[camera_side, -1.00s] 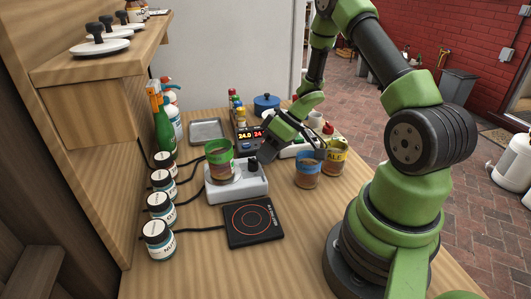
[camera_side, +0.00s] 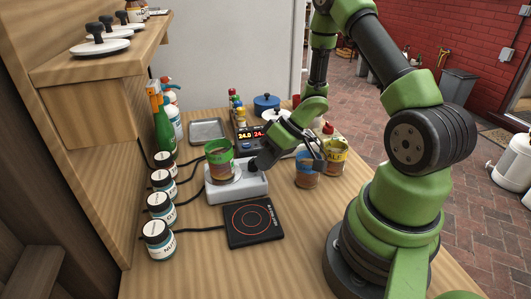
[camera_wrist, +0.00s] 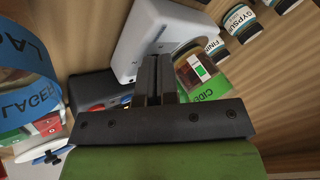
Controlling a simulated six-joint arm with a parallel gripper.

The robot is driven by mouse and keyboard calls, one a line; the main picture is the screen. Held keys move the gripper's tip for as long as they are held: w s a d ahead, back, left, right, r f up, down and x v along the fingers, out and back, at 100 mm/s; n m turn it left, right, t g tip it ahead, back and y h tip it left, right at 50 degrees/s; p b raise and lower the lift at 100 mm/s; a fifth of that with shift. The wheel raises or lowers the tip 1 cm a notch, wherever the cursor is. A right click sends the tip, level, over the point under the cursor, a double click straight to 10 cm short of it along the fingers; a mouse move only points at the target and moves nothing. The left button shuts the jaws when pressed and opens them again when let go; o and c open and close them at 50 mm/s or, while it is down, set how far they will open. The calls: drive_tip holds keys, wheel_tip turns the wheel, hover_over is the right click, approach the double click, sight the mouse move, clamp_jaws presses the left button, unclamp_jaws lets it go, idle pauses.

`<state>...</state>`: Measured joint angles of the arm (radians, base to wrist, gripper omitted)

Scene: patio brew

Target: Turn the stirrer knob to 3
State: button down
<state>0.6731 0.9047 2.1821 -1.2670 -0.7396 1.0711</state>
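The stirrer (camera_side: 222,193) is a white box with a green-banded cider container (camera_side: 219,168) standing on its top. In the wrist view the stirrer (camera_wrist: 150,30) lies under my fingertips and the cider container (camera_wrist: 200,72) is just right of them. My gripper (camera_side: 257,163) reaches down to the knob side of the stirrer. In the wrist view my gripper (camera_wrist: 158,68) has its dark fingers close together at the knob's place. The fingers hide most of the knob, and its setting cannot be read.
A blue lager container (camera_side: 307,172) and a yellow ale container (camera_side: 334,158) stand right of my gripper. A black hotplate (camera_side: 252,222) lies in front of the stirrer. A display unit (camera_side: 252,136) is behind. Several labelled jars (camera_side: 158,238) line the left edge.

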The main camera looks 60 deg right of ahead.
drive_tip(key=m, duration=0.1)
drive_tip(key=a+m+t+h, duration=0.1)
drive_tip(key=shift+m, duration=0.4)
drive_tip(key=shift+w+a+h, duration=0.2)
drive_tip(key=shift+a+h, duration=0.1)
drive_tip(key=shift+a, duration=0.2)
drive_tip(key=m+h, duration=0.2)
drive_tip(key=m, duration=0.1)
drive_tip(key=a+m+h, duration=0.1)
drive_tip(key=shift+w+m+t, duration=0.35)
drive_tip(key=shift+m+t, duration=0.05)
drive_tip(key=m+h, duration=0.2)
drive_tip(key=m, duration=0.1)
drive_tip(key=m+h, duration=0.1)
drive_tip(key=m, duration=0.1)
drive_tip(key=shift+w+g, duration=0.3)
drive_tip(key=shift+w, duration=0.05)
drive_tip(key=shift+w+a, duration=0.2)
drive_tip(key=shift+w+m+h, duration=0.2)
drive_tip(key=shift+m+h, duration=0.2)
drive_tip(key=shift+m, duration=0.4)
drive_tip(key=shift+w, duration=0.35)
drive_tip(key=shift+w+d, duration=0.1)
drive_tip(key=shift+w, duration=0.05)
